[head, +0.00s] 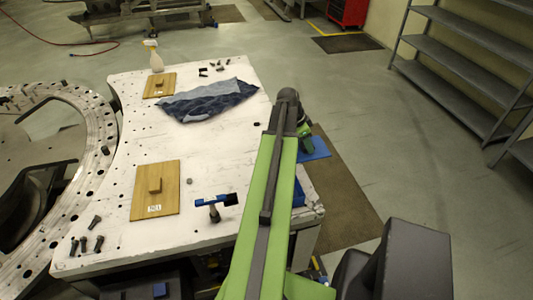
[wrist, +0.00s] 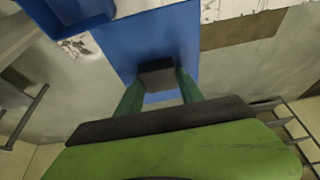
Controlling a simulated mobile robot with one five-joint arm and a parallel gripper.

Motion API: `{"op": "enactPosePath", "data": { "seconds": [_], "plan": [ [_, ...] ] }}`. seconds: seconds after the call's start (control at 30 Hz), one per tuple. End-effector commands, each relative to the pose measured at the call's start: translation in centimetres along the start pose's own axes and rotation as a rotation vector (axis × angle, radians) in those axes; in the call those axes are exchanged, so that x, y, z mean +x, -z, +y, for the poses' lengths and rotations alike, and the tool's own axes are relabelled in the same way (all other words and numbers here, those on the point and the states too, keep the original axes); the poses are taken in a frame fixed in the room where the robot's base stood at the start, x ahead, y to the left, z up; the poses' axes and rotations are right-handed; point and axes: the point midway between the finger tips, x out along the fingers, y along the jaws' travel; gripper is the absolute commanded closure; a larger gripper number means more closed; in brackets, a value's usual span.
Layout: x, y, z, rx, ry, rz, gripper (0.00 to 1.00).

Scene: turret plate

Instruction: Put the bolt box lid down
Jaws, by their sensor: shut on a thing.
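The bolt box lid is a flat blue plate (head: 318,149) with a dark block handle. My gripper (head: 306,138) is shut on that handle, beyond the right edge of the table. In the wrist view the two green fingers of my gripper (wrist: 158,80) close on the dark handle, and the blue lid (wrist: 150,35) spreads out behind it. A blue box (head: 299,192) sits at the table's right front corner, mostly hidden by my arm. Its blue wall (wrist: 75,12) seems to show at the upper left of the wrist view.
The white table (head: 225,155) holds two wooden plates (head: 170,205) (head: 155,92), a crumpled blue cloth (head: 208,102), a spray bottle (head: 154,56), a blue-and-black tool (head: 215,204) and several dark bolts (head: 98,243). A bare patch lies between cloth and tool. A grey shelf (head: 450,65) stands right.

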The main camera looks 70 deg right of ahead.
Motion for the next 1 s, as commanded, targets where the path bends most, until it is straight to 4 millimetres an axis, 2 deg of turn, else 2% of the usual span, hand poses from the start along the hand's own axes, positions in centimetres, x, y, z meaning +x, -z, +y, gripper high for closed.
{"op": "enactPosePath", "data": {
  "seconds": [0.17, 0.27, 0.5, 0.6, 0.7, 0.87, 1.0],
  "plan": [
    [0.0, -0.9, -0.7, -0.012, 0.005, 0.0, 0.99],
    [0.8, -2.8, -2.1, -0.017, 0.008, 0.0, 0.99],
    [2.6, -9.0, -6.6, -0.023, 0.01, 0.001, 0.99],
    [2.9, -10.8, -7.9, -0.024, 0.01, 0.001, 0.99],
    [2.9, -11.8, -8.6, -0.024, 0.01, 0.001, 0.99],
    [2.7, -12.0, -8.7, -0.023, 0.009, 0.001, 0.99],
    [4.3, -12.7, -8.7, -0.023, 0.01, 0.001, 0.99]
  ]
}}
